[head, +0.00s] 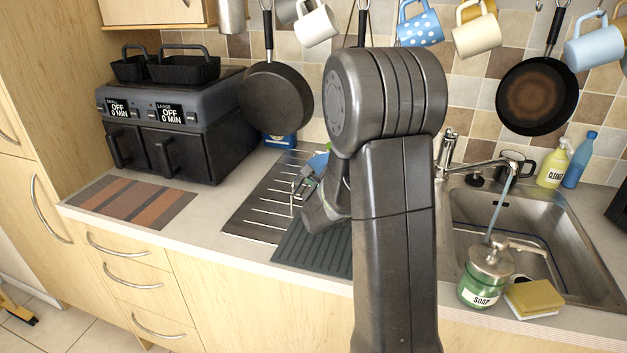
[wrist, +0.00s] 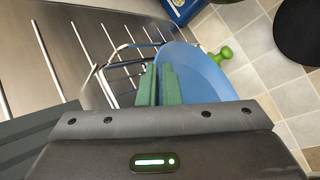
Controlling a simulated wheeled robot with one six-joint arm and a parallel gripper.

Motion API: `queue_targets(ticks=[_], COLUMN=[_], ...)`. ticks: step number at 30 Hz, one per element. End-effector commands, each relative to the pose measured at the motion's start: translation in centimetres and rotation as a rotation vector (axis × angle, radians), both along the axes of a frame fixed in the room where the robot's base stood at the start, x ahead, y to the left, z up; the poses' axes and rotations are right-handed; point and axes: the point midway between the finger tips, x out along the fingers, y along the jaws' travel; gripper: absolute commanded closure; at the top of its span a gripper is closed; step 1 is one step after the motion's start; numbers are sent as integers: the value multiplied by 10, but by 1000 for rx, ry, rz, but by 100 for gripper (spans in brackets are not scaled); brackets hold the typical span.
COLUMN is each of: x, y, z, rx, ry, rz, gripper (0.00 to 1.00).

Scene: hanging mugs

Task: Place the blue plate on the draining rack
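The blue plate (wrist: 208,75) stands tilted, close to upright, in the wrist view. My gripper (wrist: 160,82) has its two green fingers close together at the plate's near left edge, with the edge seeming to run between them. The wire draining rack (wrist: 113,73) is just left of the plate; the plate's lower edge is partly hidden, so I cannot tell whether it rests on the rack. In the head view, a bit of the plate (head: 317,162) and the rack (head: 297,187) show on the metal drainer, left of my arm, which hides the rest.
A dark ribbed mat (head: 315,250) lies in front of the drainer. The sink (head: 545,240), soap bottle (head: 486,275) and sponge (head: 534,298) are at right. A green-handled brush (wrist: 222,55) is behind the plate. Pans (head: 277,104) and mugs hang above.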

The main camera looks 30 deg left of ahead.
Motion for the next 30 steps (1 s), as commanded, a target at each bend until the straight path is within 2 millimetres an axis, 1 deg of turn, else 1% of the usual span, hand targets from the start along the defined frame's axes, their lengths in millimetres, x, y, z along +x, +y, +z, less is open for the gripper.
queue_targets(ticks=[13, 23, 24, 27, 30], x=[0, 0, 0, 0, 0], y=[0, 0, 0, 0, 0], z=[-1, -7, -6, -6, -6], rx=[1, 1, 2, 1, 1], ry=[-2, -2, -2, -2, -2], rz=[1, 1, 0, 1, 0], gripper=[100, 100, 88, 70, 70])
